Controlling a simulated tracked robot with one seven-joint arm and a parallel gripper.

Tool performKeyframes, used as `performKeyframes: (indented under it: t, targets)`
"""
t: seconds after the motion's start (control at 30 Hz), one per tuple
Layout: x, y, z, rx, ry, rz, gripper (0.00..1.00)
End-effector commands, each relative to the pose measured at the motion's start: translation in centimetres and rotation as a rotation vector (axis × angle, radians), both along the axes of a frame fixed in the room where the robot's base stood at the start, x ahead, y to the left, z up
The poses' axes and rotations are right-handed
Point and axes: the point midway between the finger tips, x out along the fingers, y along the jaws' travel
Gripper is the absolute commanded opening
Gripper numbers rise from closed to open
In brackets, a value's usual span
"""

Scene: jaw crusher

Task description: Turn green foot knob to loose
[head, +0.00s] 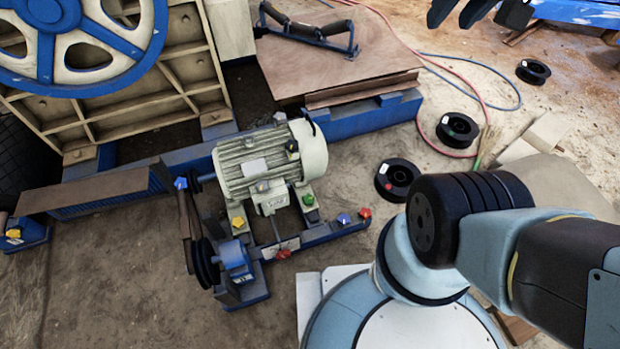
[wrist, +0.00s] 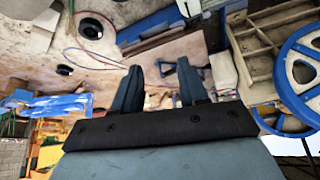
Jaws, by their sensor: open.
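The green foot knob (head: 308,199) sits at the right foot of the cream electric motor (head: 262,158), in the middle of the head view. The knob is small, and I cannot make out its setting. I cannot make it out in the wrist view. My gripper (wrist: 160,88) is open and empty, its two dark fingers spread apart. In the head view, dark parts of my gripper (head: 475,12) show at the top right edge, far from the motor and the green knob.
A yellow knob (head: 237,222) is on the motor's front foot. A red-handled part (head: 283,253), a blue knob (head: 343,218) and a red knob (head: 364,212) are on the blue frame. A belt pulley (head: 205,263) stands at left. Black spools (head: 397,179) and hoses lie right.

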Motion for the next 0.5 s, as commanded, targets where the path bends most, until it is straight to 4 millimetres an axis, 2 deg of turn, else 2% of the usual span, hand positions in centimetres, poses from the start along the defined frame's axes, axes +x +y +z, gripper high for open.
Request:
performKeyframes:
  t: [0.03, 0.17, 0.27, 0.43, 0.5]
  targets:
    - [0.0, 0.0, 0.0, 0.000, 0.000, 0.000, 0.44]
    - [0.5, -0.1, 0.1, -0.005, 0.001, 0.002, 0.57]
    - [1.9, -0.4, 0.1, -0.022, 0.002, 0.007, 0.67]
    - [6.3, -1.1, -0.3, -0.079, 0.004, 0.034, 0.83]
    - [8.4, -1.5, -0.6, -0.105, 0.003, 0.048, 0.84]
